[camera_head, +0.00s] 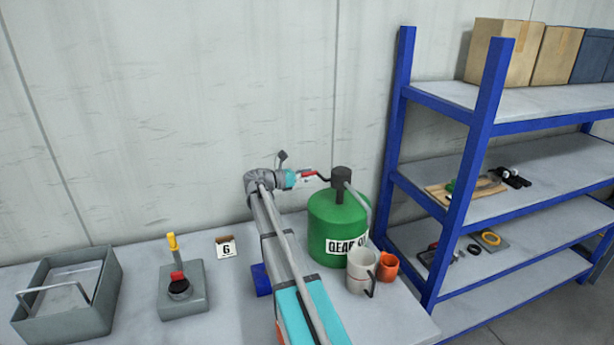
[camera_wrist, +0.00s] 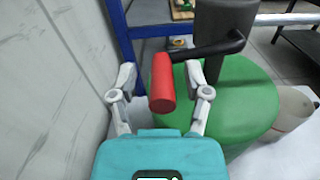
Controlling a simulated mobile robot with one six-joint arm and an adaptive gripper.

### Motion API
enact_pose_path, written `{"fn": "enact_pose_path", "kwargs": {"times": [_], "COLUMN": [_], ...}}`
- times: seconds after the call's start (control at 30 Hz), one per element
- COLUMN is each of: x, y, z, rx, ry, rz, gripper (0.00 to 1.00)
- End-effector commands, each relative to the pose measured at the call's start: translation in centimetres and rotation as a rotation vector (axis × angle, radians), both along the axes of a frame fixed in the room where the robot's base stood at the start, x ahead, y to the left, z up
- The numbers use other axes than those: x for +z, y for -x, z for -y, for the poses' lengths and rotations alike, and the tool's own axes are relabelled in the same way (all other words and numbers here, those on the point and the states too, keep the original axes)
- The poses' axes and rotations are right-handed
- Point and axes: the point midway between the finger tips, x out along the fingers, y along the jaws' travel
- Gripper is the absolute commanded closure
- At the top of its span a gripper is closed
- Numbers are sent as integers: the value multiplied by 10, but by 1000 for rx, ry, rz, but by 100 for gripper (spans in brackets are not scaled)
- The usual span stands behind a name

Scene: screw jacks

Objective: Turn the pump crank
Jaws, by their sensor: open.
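The green gear oil drum (camera_head: 330,222) stands on the grey bench with a dark pump head (camera_head: 341,180) on top. A black crank arm (camera_wrist: 219,47) sticks out of the pump head and ends in a red handle (camera_wrist: 162,84). The red handle (camera_head: 308,173) also shows in the head view, left of the pump. My gripper (camera_wrist: 162,72) is open, with one finger on each side of the red handle in the wrist view. A gap shows at the left finger; whether the right finger touches is hard to tell.
A white mug (camera_head: 361,272) and an orange cup (camera_head: 388,267) stand close in front of the drum. A blue shelf rack (camera_head: 445,258) is at the right. A grey box with a lever (camera_head: 183,298) and a grey tray (camera_head: 40,318) are at the left.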

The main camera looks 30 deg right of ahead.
Motion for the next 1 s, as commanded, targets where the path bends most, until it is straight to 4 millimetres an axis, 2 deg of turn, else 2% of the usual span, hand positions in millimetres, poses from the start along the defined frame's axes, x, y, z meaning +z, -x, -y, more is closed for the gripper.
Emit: {"fn": "enact_pose_path", "kwargs": {"times": [0.2,0.53,0.7,0.73,0.8,1.0], "x": [0,0,0,0,0,-1], "y": [0,0,0,0,-1,0], "z": [0,0,0,-13,-6,1], "rx": [0,0,0,5,2,0], "ry": [0,0,0,0,0,-3], "rz": [0,0,0,0,0,-14], "gripper": [38,99,100,100,100,100]}}
